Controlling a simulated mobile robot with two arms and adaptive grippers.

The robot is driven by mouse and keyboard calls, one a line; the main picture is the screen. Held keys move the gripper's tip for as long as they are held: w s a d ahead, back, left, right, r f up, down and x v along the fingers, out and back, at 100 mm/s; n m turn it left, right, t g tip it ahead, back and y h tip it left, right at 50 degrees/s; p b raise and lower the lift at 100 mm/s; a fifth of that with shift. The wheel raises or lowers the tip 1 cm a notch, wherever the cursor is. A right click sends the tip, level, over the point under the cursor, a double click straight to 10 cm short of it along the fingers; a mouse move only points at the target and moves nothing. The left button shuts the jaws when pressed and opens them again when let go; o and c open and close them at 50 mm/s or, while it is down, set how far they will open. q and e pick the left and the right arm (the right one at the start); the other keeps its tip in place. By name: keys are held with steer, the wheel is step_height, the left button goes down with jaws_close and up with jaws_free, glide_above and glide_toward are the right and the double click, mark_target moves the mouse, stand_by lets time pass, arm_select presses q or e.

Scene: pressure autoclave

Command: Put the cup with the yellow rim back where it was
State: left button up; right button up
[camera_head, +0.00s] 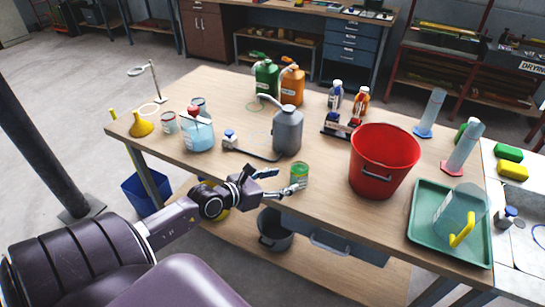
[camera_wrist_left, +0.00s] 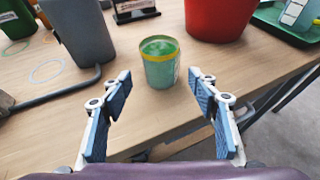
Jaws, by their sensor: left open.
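The cup with the yellow rim (camera_head: 299,173) stands upright near the front edge of the wooden table, with green contents. In the left wrist view the cup (camera_wrist_left: 159,64) is centred just beyond my fingertips. My left gripper (camera_head: 283,181) is open and empty, its two fingers apart on either side of the line to the cup. The cup appears to be in front of the fingertips, not clasped. My right gripper is in neither view.
A grey canister (camera_head: 288,130) with a hose stands behind the cup, and a red bucket (camera_head: 384,160) to its right. A green tray (camera_head: 420,235) holds a clear jug.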

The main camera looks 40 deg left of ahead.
arm_select(q)
steer(key=shift+v, duration=1.85)
steer(key=shift+d, duration=0.1)
